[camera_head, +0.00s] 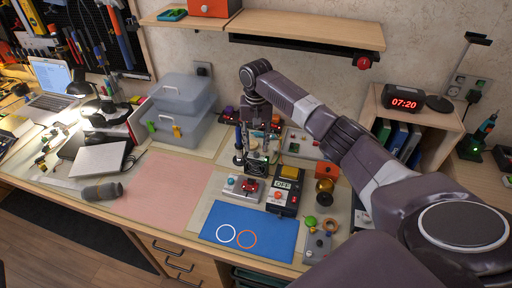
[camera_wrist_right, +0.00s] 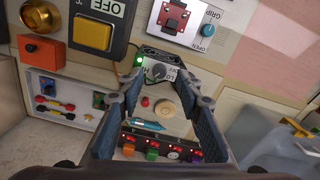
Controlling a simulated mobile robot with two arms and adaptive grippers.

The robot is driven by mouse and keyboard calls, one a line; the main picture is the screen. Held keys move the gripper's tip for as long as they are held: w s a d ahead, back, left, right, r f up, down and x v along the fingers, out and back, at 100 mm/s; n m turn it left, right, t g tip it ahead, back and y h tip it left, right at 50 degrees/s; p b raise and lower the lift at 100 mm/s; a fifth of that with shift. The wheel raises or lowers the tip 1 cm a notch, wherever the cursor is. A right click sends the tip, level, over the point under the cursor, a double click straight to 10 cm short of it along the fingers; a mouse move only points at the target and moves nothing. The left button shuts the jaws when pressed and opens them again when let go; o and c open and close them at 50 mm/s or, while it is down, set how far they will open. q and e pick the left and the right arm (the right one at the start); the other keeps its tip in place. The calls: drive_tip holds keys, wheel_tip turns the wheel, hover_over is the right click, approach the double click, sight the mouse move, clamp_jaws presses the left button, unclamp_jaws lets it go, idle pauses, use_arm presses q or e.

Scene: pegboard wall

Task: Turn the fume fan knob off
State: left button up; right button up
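The fume fan (camera_head: 256,169) is a small black box with a grille, below my right gripper in the head view. In the wrist view the fume fan (camera_wrist_right: 150,54) shows a lit green light and a round grey knob (camera_wrist_right: 157,72) with printed letters beside it, partly unreadable. My right gripper (camera_wrist_right: 156,82) is open, with its two fingers either side of the knob's line of sight. I cannot tell whether they touch the knob. In the head view the right gripper (camera_head: 250,152) points down over the fan. My left gripper is not in view.
A black box with a yellow button marked OFF (camera_head: 289,190) and a red-topped grip device (camera_head: 245,187) stand close to the fan. A blue mat (camera_head: 250,232) lies in front. Clear plastic bins (camera_head: 183,105) stand behind left, and a shelf (camera_head: 310,27) hangs above.

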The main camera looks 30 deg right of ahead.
sight(256, 153)
wheel_tip(256, 153, down, 3)
drive_tip(key=shift+w+d, duration=0.15)
drive_tip(key=shift+f, duration=0.5)
drive_tip(key=shift+w, duration=0.1)
drive_tip(key=c, duration=0.8)
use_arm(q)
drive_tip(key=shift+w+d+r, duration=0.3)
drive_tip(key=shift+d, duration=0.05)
use_arm(e)
clamp_jaws()
